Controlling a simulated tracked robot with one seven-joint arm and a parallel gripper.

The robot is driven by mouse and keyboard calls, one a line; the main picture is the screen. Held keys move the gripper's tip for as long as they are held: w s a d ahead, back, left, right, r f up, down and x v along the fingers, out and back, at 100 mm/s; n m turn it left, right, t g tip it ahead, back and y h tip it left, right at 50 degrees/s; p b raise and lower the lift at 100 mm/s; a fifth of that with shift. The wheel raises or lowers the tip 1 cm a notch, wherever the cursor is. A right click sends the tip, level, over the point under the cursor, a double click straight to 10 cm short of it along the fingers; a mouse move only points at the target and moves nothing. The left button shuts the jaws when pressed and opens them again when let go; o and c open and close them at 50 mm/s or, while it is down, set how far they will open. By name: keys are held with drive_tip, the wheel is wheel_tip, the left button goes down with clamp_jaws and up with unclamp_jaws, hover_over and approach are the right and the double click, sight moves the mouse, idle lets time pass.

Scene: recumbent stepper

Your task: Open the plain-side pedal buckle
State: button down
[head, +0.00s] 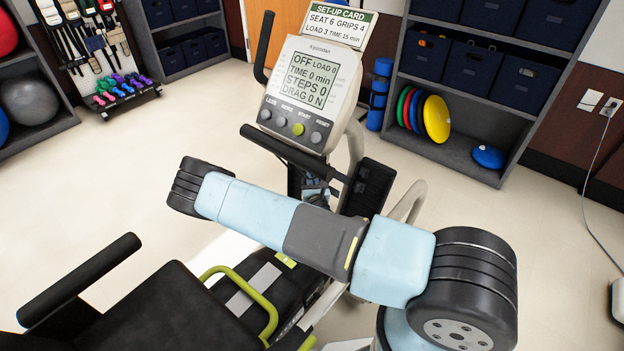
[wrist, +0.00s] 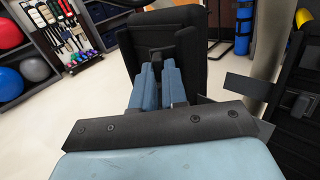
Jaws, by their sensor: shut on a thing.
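In the wrist view my gripper (wrist: 156,72) has two blue fingers reaching to the face of a black pedal (wrist: 164,25). The fingers are closed on a small dark part, which I take to be the pedal buckle (wrist: 156,54); their tips partly hide it. I cannot tell whether its latch is open or shut. The other black pedal (wrist: 303,75) stands at the right edge, with a small grey fitting on it. It also shows in the head view (head: 370,186). My arm crosses the head view and hides my gripper there.
The stepper's console (head: 305,88) reads OFF, below a set-up card (head: 337,24). A black handlebar (head: 290,152) lies below it. The seat (head: 165,310) and a green handle (head: 245,292) are at lower left. Shelves (head: 475,140) stand behind. Floor on the left is clear.

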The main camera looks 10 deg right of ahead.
drive_tip(key=c, duration=1.5)
unclamp_jaws()
drive_tip(key=shift+d, duration=0.1)
drive_tip(key=s, duration=1.3)
drive_tip(key=shift+s+d+f, duration=0.2)
drive_tip(key=shift+s+f, duration=0.05)
drive_tip(key=shift+s, duration=0.1)
